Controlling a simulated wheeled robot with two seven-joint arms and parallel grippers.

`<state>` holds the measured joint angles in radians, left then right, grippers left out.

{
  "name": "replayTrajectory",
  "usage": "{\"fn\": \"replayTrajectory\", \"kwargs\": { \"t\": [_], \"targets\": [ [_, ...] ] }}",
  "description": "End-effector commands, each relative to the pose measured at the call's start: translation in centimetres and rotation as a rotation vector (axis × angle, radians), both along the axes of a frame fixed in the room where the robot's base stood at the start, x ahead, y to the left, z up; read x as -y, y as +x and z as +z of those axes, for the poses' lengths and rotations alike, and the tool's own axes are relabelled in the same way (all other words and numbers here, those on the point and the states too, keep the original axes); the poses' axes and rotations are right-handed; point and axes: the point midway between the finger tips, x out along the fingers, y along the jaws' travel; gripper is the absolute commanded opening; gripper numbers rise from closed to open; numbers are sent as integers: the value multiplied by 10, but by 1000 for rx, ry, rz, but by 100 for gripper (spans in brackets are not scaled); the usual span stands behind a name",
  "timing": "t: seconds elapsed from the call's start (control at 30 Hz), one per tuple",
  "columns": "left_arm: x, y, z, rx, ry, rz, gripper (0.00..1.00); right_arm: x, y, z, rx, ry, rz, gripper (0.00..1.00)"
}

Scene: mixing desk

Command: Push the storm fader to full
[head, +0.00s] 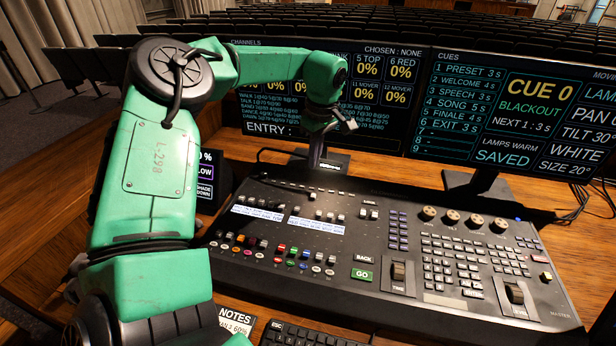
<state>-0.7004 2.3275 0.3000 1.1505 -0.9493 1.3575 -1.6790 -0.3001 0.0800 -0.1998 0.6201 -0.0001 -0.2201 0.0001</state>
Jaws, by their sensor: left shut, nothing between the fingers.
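The mixing desk (400,215) is a black console on a wooden table. Its left half has a row of small fader caps (338,217) above white label strips (316,224), too small to read here, so I cannot tell which fader is storm. My left gripper (315,160) reaches over from the left and points down at the desk's back edge, above the upper fader area. It is shut and empty; its tips are dark against the monitor stand, and I cannot tell whether they touch anything. My right gripper is out of view.
Two monitors, one with channels (385,120) and one with cues (515,110), stand close behind the desk. Coloured buttons (280,249) line its front left, a GO button (362,275) its middle. A keyboard (305,334) lies in front.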

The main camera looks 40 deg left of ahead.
Motion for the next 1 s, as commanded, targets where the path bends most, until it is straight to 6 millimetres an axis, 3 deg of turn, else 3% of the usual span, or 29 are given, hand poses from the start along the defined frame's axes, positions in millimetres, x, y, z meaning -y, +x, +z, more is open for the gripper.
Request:
{"fn": "replayTrajectory", "kwargs": {
  "t": [0.33,1.0],
  "targets": [
    [4,-4,3,2,-2,-1,0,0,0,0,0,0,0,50],
    [75,-93,21,2,-1,-1,0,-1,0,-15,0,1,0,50]
  ]
}}
